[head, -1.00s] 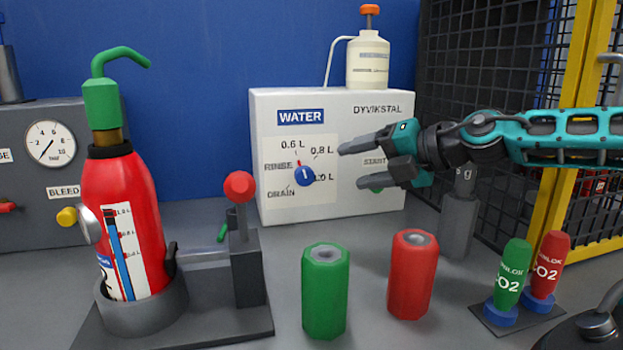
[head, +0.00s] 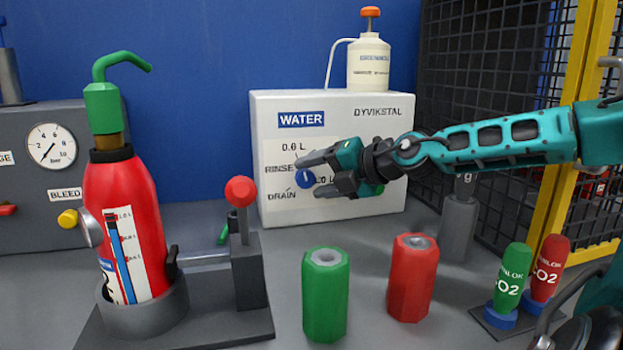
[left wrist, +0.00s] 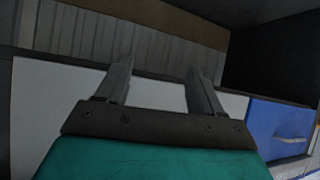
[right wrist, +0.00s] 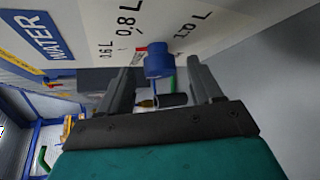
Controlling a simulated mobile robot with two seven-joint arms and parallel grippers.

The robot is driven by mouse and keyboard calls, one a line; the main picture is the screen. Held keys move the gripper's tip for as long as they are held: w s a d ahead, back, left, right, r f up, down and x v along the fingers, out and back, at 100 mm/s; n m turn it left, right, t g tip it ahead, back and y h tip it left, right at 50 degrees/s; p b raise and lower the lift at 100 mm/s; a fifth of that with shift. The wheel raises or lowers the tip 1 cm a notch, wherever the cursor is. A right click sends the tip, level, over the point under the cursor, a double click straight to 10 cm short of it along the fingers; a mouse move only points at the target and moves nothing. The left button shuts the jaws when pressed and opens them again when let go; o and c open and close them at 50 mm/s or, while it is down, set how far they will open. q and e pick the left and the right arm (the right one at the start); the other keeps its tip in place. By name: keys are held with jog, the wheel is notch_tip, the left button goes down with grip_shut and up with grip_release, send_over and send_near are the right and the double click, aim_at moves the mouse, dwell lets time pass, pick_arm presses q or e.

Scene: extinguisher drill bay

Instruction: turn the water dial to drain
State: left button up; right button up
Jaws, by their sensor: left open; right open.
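The blue water dial (head: 305,179) is on the front of the white WATER box (head: 385,205). My right gripper (head: 308,175) is open in front of the box, its fingertips close to the dial and covering part of the scale. In the right wrist view the dial (right wrist: 158,62) sits just beyond and between the open fingers (right wrist: 160,75); contact cannot be told. The DRAIN label (head: 282,195) is at the lower left of the dial; the dial's pointer is hard to read. My left gripper (left wrist: 158,75) is open and empty in the left wrist view.
A red extinguisher (head: 125,220) stands in a holder at the left, beside a red-knobbed lever (head: 241,191). A green cylinder (head: 325,295) and a red cylinder (head: 412,280) stand in front of the box. CO2 cartridges (head: 510,285) and a mesh cage (head: 480,100) are at the right.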

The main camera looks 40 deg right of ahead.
jog(key=shift+x, duration=0.8)
